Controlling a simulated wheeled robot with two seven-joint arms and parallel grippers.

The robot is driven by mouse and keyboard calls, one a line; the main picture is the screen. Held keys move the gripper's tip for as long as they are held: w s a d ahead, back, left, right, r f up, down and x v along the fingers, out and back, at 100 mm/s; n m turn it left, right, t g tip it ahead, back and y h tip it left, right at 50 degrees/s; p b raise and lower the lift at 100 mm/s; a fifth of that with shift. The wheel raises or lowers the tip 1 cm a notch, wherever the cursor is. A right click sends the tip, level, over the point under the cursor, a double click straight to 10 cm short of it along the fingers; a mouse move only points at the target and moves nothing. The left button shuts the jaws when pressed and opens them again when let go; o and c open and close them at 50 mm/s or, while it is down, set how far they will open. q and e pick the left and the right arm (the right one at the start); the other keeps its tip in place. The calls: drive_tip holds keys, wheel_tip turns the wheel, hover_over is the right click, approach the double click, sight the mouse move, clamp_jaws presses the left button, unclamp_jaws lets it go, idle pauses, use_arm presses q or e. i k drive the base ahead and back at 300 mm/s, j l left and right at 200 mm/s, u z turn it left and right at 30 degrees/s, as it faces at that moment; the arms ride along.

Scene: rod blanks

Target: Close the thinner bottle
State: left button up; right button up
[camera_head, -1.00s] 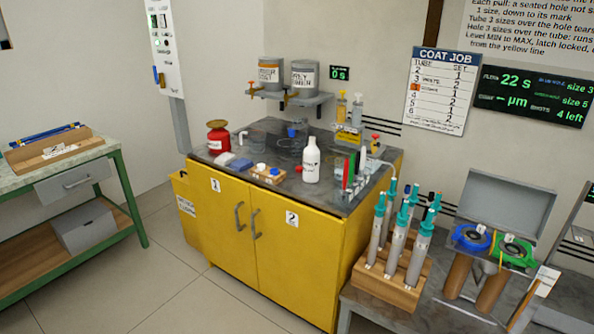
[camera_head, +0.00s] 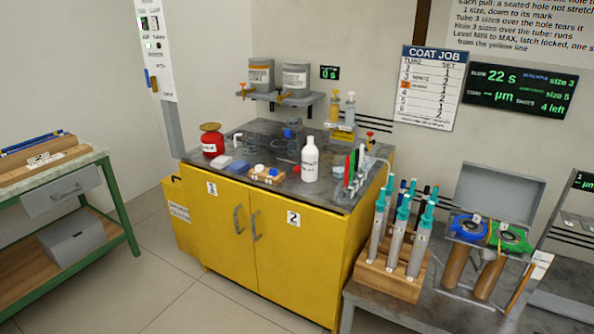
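A white bottle (camera_head: 310,162) with a narrow neck stands upright on the grey top of the yellow cabinet (camera_head: 245,235), near its front edge. It has a small label that I cannot read, so I cannot confirm it is the thinner bottle. The neck is too small to tell whether a cap is on it. Small white and blue pieces lie on a wooden block (camera_head: 268,176) to the left of the bottle; I cannot tell whether one is a cap. Neither of my grippers is in view.
A red can (camera_head: 212,143) stands at the cabinet's left end. Upright coloured items stand right of the bottle. A wooden rack (camera_head: 390,278) of grey syringes is on the lower bench at right. A green-framed bench (camera_head: 110,160) is at left. Floor between is clear.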

sight(309, 165)
drive_tip(key=i+j+z, duration=0.1)
drive_tip(key=i+z, duration=0.2)
drive_tip(key=i, duration=0.2)
drive_tip(key=i+j+z, duration=0.25)
drive_tip(key=i, duration=0.3)
drive_tip(key=i+j+z, duration=0.3)
drive_tip(key=i, duration=0.2)
